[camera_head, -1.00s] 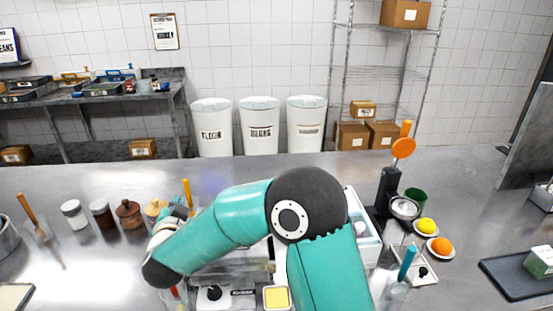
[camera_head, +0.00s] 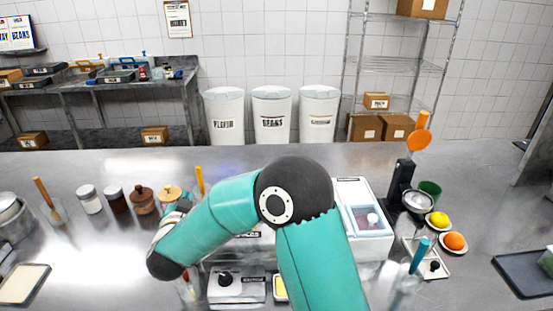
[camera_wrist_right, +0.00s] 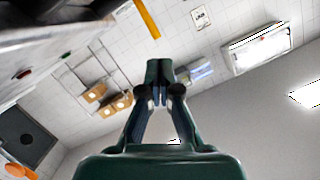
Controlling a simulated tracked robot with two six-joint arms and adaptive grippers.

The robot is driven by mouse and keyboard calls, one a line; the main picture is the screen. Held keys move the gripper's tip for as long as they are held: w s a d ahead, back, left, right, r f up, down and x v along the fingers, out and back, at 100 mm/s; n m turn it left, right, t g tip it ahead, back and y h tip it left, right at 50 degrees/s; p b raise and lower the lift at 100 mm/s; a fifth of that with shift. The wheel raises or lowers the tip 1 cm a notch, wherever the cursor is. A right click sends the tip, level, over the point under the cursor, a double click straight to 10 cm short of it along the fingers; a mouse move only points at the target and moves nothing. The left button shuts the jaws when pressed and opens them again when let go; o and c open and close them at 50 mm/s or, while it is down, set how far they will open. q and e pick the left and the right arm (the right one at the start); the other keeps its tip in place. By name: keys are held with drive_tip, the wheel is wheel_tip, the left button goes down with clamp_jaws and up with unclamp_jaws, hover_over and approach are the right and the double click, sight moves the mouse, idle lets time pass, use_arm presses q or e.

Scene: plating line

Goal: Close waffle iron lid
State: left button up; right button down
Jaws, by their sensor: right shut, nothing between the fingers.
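I cannot pick out the waffle iron for certain. A black upright piece (camera_head: 401,184) with a round silver part (camera_head: 417,201) at its front stands on the counter, right of centre in the head view; I cannot tell if it is the iron. My right arm covers the middle of the counter and may hide the iron. My right gripper (camera_wrist_right: 160,85) is shut and empty in the wrist view, its fingertips together. In the head view it is mostly hidden at the far end of the bent arm, near the jars. My left gripper is not in view.
A white topping box (camera_head: 372,246) stands right of my arm. A silver device with a black knob (camera_head: 226,280) sits left of it. Several jars (camera_head: 142,199) line the left. A lemon (camera_head: 439,220) and an orange (camera_head: 455,241) lie on plates. The back strip of counter is clear.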

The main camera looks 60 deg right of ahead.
drive_tip(key=s+a+r, duration=0.5)
drive_tip(key=a+r, duration=0.1)
drive_tip(key=a, duration=0.2)
drive_tip(key=shift+a, duration=0.15)
